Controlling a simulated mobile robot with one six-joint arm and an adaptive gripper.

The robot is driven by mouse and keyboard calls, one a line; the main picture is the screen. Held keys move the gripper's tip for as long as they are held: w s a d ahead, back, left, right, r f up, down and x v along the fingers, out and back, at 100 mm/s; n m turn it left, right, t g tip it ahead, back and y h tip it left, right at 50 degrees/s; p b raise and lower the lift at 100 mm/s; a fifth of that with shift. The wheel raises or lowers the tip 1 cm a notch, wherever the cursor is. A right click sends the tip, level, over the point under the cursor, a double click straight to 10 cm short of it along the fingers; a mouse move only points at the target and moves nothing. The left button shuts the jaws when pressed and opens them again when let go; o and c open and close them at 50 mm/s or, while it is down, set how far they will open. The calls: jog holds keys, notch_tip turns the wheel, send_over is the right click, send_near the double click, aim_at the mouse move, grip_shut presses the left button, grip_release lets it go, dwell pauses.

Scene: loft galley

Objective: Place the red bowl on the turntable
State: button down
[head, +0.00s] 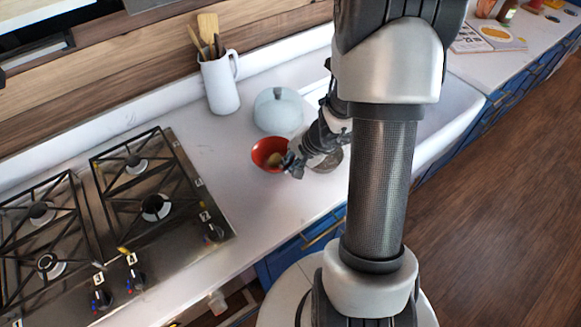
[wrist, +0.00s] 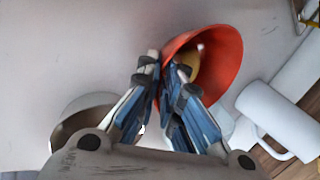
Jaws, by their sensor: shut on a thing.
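In the wrist view my gripper (wrist: 168,72) is shut on the wall of the red bowl (wrist: 226,62), one finger inside and one outside. A yellowish-tan thing (wrist: 190,66) lies in the bowl. I cannot tell whether the bowl touches the counter. A round grey-brown thing (head: 329,163) is partly hidden behind my gripper; I cannot tell whether it is the turntable. A pale-rimmed round thing (wrist: 82,108) shows at the wrist view's lower left.
A white jug (head: 220,84) with wooden utensils stands against the wall. A gas stove (head: 110,215) is to the left. Counter between stove and bowl is clear. An open book (head: 492,36) lies far right.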

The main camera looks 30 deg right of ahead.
jog(key=shift+w+f, duration=0.1)
jog(key=shift+f, duration=0.35)
jog(key=shift+r, duration=0.1)
jog(key=c, duration=2.2)
grip_release()
jog(key=o, duration=0.4)
jog(key=shift+o, duration=0.2)
